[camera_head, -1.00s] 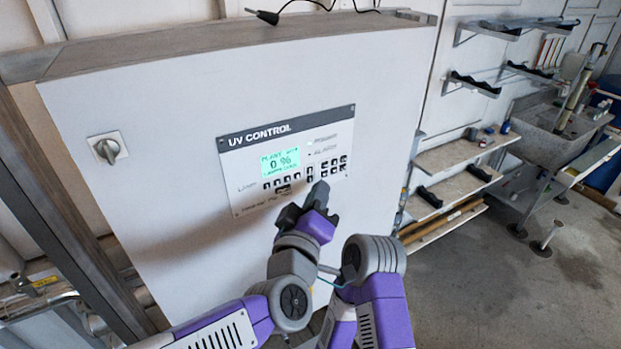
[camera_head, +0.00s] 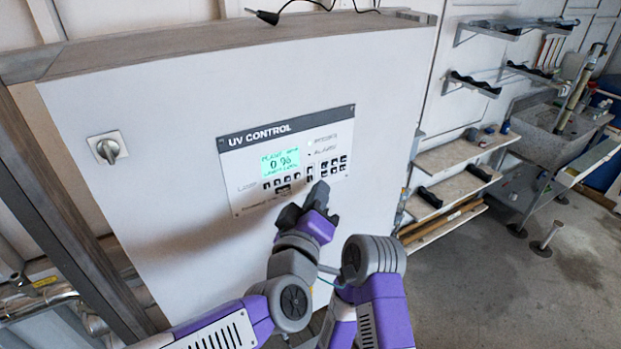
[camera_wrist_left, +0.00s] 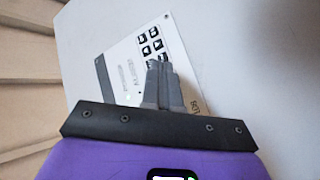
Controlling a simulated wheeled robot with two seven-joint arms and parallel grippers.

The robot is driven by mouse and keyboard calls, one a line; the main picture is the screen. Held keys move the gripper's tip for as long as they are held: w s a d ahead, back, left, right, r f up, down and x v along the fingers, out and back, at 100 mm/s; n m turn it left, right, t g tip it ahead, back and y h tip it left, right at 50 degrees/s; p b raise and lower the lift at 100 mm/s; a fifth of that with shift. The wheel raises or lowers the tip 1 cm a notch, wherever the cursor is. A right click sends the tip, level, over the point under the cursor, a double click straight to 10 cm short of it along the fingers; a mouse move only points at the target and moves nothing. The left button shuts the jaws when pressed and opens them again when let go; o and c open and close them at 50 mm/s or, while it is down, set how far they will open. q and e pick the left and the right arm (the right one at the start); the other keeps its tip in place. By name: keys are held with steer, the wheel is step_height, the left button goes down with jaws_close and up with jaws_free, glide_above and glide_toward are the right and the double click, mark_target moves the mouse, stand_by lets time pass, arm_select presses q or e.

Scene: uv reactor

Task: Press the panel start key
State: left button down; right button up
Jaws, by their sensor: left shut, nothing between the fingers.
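The UV CONTROL panel (camera_head: 245,190) is set in the front of a large white cabinet. It has a lit green screen (camera_head: 281,160) and rows of small dark keys (camera_head: 333,167) to the right and below. The key labels are too small to read, so I cannot tell which is the start key. My left gripper (camera_head: 320,190) is shut and empty, at the panel's lower right by the keys. In the left wrist view, its fingers (camera_wrist_left: 158,68) overlap the lower edge of the key block (camera_wrist_left: 150,45). I cannot tell whether they touch a key. My right gripper is not in view.
A rotary switch (camera_head: 107,149) sits on the cabinet (camera_head: 170,200) to the left of the panel. A black cable (camera_head: 268,16) lies on the cabinet top. Shelves (camera_head: 465,155) and a sink (camera_head: 560,130) stand to the right, with open floor in front.

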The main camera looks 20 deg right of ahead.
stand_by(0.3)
arm_select(q)
steer(key=shift+w, duration=0.45)
steer(key=shift+w+b, duration=0.25)
steer(key=shift+b, duration=0.05)
stand_by(0.4)
steer(key=shift+s, duration=0.75)
steer(key=shift+s+d, duration=0.2)
steer(key=shift+s, duration=2.25)
